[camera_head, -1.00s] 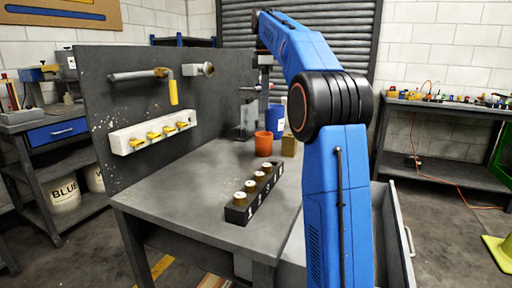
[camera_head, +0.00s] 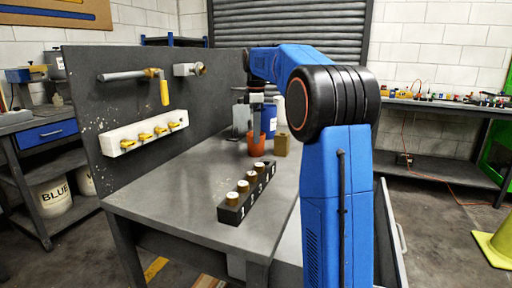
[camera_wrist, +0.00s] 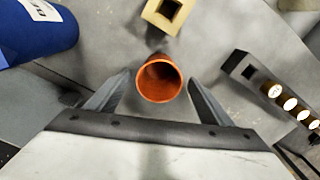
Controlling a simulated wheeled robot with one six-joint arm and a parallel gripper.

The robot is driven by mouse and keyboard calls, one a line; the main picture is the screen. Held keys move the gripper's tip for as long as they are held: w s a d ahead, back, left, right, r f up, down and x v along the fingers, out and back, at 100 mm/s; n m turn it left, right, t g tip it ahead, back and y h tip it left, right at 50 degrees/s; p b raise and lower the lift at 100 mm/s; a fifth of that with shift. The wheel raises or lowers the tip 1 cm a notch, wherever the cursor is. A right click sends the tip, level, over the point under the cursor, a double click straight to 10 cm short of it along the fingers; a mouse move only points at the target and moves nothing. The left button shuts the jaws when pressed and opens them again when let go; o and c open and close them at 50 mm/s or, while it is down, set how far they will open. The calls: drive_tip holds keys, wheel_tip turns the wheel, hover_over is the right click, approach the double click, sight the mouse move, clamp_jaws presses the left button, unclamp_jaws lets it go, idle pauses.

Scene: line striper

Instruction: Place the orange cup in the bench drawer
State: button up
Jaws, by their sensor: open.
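The orange cup (camera_head: 257,148) stands upright on the grey bench top (camera_head: 190,190), towards its far end. In the wrist view the cup (camera_wrist: 160,80) lies between the two fingers of my gripper (camera_wrist: 159,84), with a gap visible on each side, so the jaws are open. In the head view my gripper (camera_head: 256,118) is over the cup; its fingertips are small there. The bench drawer (camera_head: 394,222) is pulled out on the right side of the bench, largely hidden behind my arm.
A blue container (camera_head: 269,120) stands just behind the cup, and a tan square block (camera_head: 282,145) is close on its right. A black rack (camera_head: 247,194) with several capped pieces sits nearer on the bench. A panel (camera_head: 140,90) with pipes and valves borders the left.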

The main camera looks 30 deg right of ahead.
wheel_tip(320, 180, down, 5)
drive_tip(key=shift+w+r, duration=0.1)
idle(0.3)
drive_tip(key=c, duration=1.2)
drive_tip(key=shift+r, duration=0.1)
